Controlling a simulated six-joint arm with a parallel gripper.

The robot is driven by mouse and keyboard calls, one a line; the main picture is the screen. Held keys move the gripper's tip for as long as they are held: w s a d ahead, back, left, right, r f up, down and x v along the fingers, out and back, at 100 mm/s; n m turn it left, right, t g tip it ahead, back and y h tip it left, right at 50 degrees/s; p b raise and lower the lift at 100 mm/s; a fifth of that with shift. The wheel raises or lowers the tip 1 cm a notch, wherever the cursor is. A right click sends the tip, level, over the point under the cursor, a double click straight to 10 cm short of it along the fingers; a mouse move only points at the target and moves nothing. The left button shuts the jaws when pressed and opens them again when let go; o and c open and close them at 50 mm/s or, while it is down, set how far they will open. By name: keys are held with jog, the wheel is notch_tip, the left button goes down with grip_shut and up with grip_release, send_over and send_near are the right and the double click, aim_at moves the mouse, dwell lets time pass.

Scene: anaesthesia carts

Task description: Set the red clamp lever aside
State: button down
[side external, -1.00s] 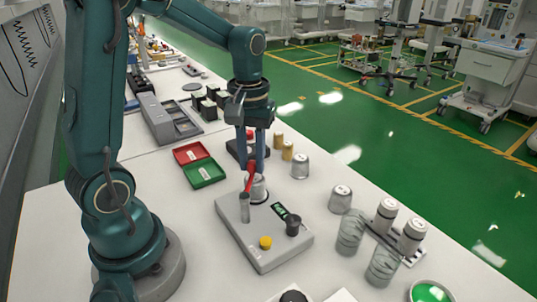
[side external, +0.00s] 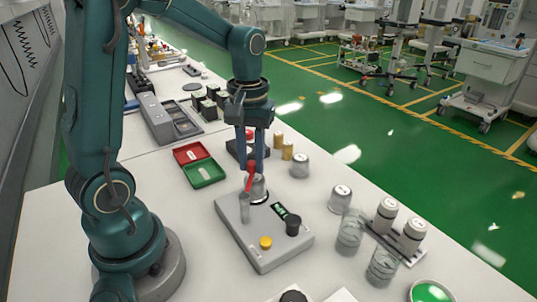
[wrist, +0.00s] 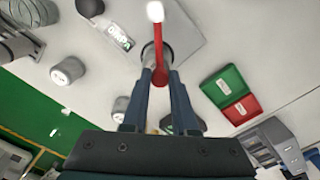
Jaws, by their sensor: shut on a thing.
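The red clamp lever (side external: 251,176) sits on the grey test block (side external: 262,240), at the block's far left corner, beside a silver cylinder (side external: 258,188). My gripper (side external: 255,168) points down and is shut on the red clamp lever. In the wrist view, the lever (wrist: 158,48) runs from between my fingertips (wrist: 160,80) toward a pale knob at the top edge. My fingers partly hide the lever's held end. I cannot tell whether the lever is free of its post.
A yellow button (side external: 265,242) and a black knob (side external: 293,225) are on the block. A red tray (side external: 192,152) and green tray (side external: 203,173) lie behind left. Several capped canisters, including one close by (side external: 299,165), line the right. White table is clear left of the block.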

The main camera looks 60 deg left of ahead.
jog(key=shift+s, duration=0.1)
jog(key=s+n, duration=0.1)
jog(key=a+n, duration=0.1)
jog(key=n, duration=0.1)
jog(key=shift+s+a, duration=0.1)
jog(key=shift+s, duration=0.25)
jog(key=n, duration=0.1)
jog(key=s+n, duration=0.2)
jog(key=n, duration=0.1)
jog(key=shift+a, duration=0.25)
jog(key=s+n, duration=0.2)
jog(key=n, duration=0.1)
jog(key=shift+s+n, duration=0.15)
jog(key=shift+n, duration=0.15)
jog(key=shift+s+d+n, duration=0.25)
jog(key=shift+s+n, duration=0.3)
jog(key=shift+n, duration=0.4)
jog(key=shift+s+d+n, duration=0.25)
jog(key=shift+s+n, duration=0.25)
jog(key=shift+n, duration=0.45)
jog(key=c, duration=0.7)
grip_release()
